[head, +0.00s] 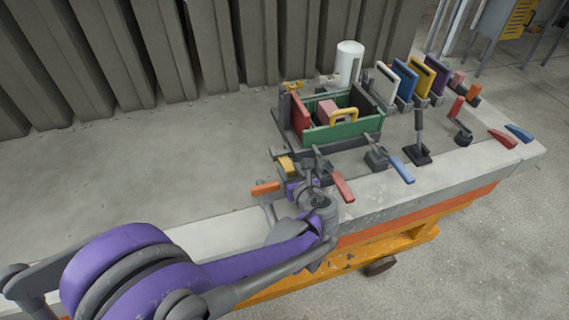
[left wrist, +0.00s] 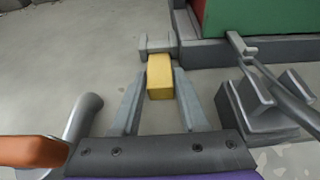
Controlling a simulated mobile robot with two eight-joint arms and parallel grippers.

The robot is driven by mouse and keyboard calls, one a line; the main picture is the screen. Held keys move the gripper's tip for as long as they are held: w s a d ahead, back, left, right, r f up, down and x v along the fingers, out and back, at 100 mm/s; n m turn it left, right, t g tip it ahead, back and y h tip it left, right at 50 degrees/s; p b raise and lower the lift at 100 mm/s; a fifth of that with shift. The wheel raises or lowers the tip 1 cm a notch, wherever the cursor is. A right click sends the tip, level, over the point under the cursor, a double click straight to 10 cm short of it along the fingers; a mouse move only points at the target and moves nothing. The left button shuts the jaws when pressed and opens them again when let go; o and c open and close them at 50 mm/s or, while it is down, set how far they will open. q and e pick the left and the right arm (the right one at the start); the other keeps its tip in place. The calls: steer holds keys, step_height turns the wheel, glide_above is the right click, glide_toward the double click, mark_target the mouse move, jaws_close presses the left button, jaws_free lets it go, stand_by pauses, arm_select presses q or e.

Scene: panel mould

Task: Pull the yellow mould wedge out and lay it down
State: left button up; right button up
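The yellow mould wedge (head: 286,164) is at the near left corner of the mould, by a grey bracket. In the left wrist view the wedge (left wrist: 160,77) lies between the two grey fingers of my left gripper (left wrist: 161,80), whose tips seem to touch its sides. The grey bracket (left wrist: 157,44) is just beyond it. In the head view my left gripper (head: 297,180) is partly hidden by its own wrist. My right gripper is not in view.
The green-sided mould (head: 345,132) stands behind the wedge. Clamps with a red handle (head: 343,187) and a blue handle (head: 402,169) stand to the right. An orange handle (head: 265,188) is close on the left. The grey table top (head: 150,160) is clear on the left.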

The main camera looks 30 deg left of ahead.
arm_select(q)
jaws_close()
steer(key=shift+d, duration=0.1)
steer(key=shift+s+d, duration=1.95)
steer(key=shift+d, duration=0.25)
steer(key=shift+d, duration=0.1)
steer(key=shift+s+d, duration=1.3)
steer(key=shift+d, duration=0.15)
